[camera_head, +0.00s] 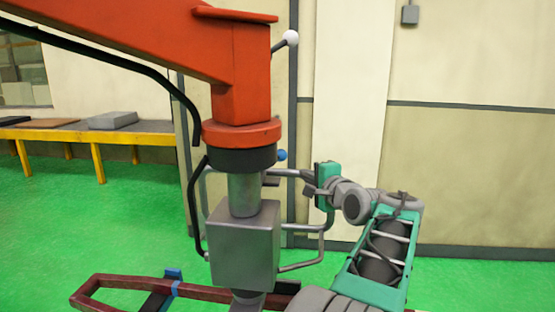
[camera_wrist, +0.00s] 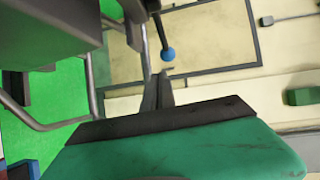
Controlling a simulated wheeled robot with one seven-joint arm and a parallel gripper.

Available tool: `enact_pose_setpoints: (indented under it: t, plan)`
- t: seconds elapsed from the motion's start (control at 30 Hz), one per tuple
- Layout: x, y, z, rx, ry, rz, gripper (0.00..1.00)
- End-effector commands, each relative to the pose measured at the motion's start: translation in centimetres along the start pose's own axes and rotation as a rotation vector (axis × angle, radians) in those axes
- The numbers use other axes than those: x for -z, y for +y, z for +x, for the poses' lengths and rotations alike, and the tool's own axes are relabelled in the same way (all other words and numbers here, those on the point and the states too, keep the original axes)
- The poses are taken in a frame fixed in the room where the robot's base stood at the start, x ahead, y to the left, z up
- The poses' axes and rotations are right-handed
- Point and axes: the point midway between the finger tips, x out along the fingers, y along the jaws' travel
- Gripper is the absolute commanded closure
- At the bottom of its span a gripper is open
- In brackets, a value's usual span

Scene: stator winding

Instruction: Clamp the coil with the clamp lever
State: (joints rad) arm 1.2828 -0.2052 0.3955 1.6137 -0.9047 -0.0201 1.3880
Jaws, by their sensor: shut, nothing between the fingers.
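The coil (camera_head: 125,281) is a long dark red loop at the bottom left of the head view, running behind the grey block of the orange machine. A dark lever with a blue ball knob (camera_head: 281,155) sticks out beside the machine's black collar; the ball also shows in the wrist view (camera_wrist: 167,55). Which lever is the clamp lever I cannot tell for sure. My gripper (camera_head: 308,182) is right of the machine, below the blue ball. In the wrist view its dark fingers (camera_wrist: 160,82) are shut and empty, pointing toward the ball, with no contact visible.
The orange machine (camera_head: 240,95) has a white ball lever (camera_head: 291,38) higher up. Bent grey tubes (camera_head: 325,235) stick out near my gripper. A grey block (camera_head: 245,245) hangs over the coil, which has a blue band (camera_head: 174,288). A yellow-legged table (camera_head: 70,138) stands far left.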

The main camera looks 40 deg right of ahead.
Motion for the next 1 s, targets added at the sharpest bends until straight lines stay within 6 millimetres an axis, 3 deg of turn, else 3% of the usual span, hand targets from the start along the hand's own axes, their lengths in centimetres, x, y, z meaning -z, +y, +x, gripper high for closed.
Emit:
enact_pose_setpoints:
  t: [0.17,0.6,0.8,1.0]
  plan:
    - [-0.1,-0.1,2.5,-0.001,-0.004,0.001,1.00]
    - [-0.1,-0.8,11.6,-0.001,-0.003,-0.002,1.00]
    - [-0.1,-1.2,13.4,-0.001,-0.001,-0.001,1.00]
    - [0.0,-1.2,13.6,-0.001,0.000,-0.001,1.00]
